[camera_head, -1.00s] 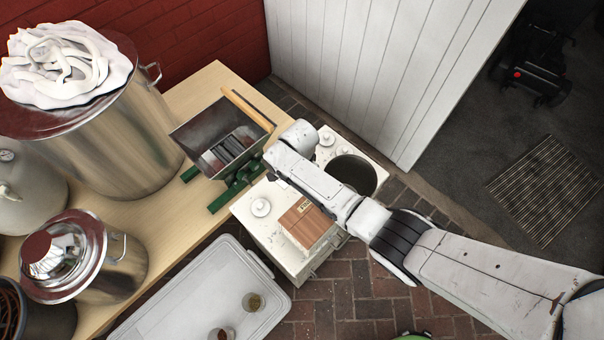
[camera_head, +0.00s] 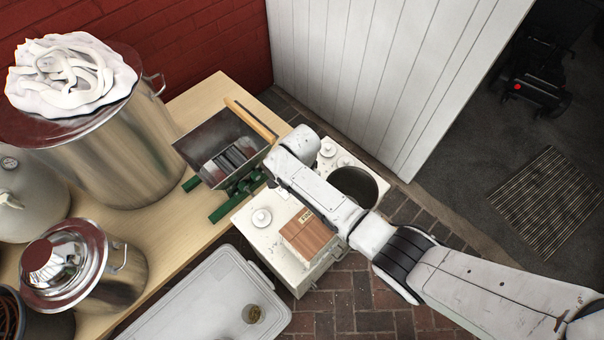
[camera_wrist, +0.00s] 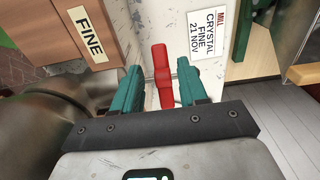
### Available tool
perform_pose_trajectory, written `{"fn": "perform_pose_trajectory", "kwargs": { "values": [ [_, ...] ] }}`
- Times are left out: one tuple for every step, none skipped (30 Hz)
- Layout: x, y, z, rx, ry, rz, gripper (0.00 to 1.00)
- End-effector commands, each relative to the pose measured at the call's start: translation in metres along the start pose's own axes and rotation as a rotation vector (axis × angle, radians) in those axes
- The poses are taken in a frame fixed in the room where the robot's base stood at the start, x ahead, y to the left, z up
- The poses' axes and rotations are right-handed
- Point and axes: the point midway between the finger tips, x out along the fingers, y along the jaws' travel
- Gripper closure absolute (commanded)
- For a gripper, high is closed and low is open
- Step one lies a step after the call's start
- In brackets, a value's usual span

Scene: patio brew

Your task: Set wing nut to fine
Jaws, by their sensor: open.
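A red wing nut (camera_wrist: 161,76) shows in the wrist view, upright in the picture against a pale panel. My gripper (camera_wrist: 158,70) is open, with one teal finger on each side of the wing nut. I cannot tell whether either finger touches it. A brown block with a "FINE" label (camera_wrist: 92,34) is at the upper left, and a white card reading "MILL CRYSTAL FINE 21 NOV" (camera_wrist: 208,33) is at the upper right. In the head view, the grain mill (camera_head: 226,148) has a metal hopper and green base; my arm hides the wing nut and my gripper.
A cream cabinet (camera_head: 287,262) carries a brown block (camera_head: 305,232) and white knobs. Large steel pots (camera_head: 130,150) stand on the wooden table (camera_head: 195,240). A white lidded bin (camera_head: 205,300) with a small jar is in front. A white plank wall (camera_head: 390,70) stands behind.

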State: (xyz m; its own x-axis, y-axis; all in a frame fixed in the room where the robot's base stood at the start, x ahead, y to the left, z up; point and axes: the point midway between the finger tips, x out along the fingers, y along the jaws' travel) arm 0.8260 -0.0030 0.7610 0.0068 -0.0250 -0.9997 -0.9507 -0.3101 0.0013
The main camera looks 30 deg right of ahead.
Motion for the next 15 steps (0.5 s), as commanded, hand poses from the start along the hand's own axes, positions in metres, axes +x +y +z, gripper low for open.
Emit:
{"fn": "perform_pose_trajectory", "kwargs": {
  "values": [
    [-0.011, -0.001, 0.000, 0.001, 0.000, -0.004, 0.57],
    [-0.017, -0.001, 0.000, 0.000, 0.000, -0.005, 0.57],
    [-0.025, -0.001, 0.000, 0.001, -0.001, -0.005, 0.57],
    [-0.031, 0.000, 0.000, 0.002, -0.001, -0.004, 0.57],
    [-0.036, -0.001, 0.001, 0.001, -0.001, -0.004, 0.57],
    [-0.043, -0.001, 0.001, 0.001, -0.001, -0.004, 0.57],
    [-0.049, -0.001, 0.000, 0.001, 0.000, -0.004, 0.57],
    [-0.054, -0.001, 0.000, 0.001, 0.000, -0.004, 0.57],
    [-0.060, -0.001, 0.000, 0.001, 0.001, -0.003, 0.57],
    [-0.064, -0.001, 0.000, 0.000, 0.001, -0.003, 0.57],
    [-0.068, -0.001, 0.000, 0.000, 0.001, -0.003, 0.57],
    [-0.072, -0.001, 0.000, 0.000, 0.000, -0.003, 0.57],
    [-0.074, -0.001, 0.000, 0.000, 0.000, -0.002, 0.57],
    [-0.076, -0.001, 0.000, 0.000, 0.000, -0.001, 0.57],
    [-0.079, -0.001, 0.000, 0.000, 0.000, -0.001, 0.57]
  ]
}}
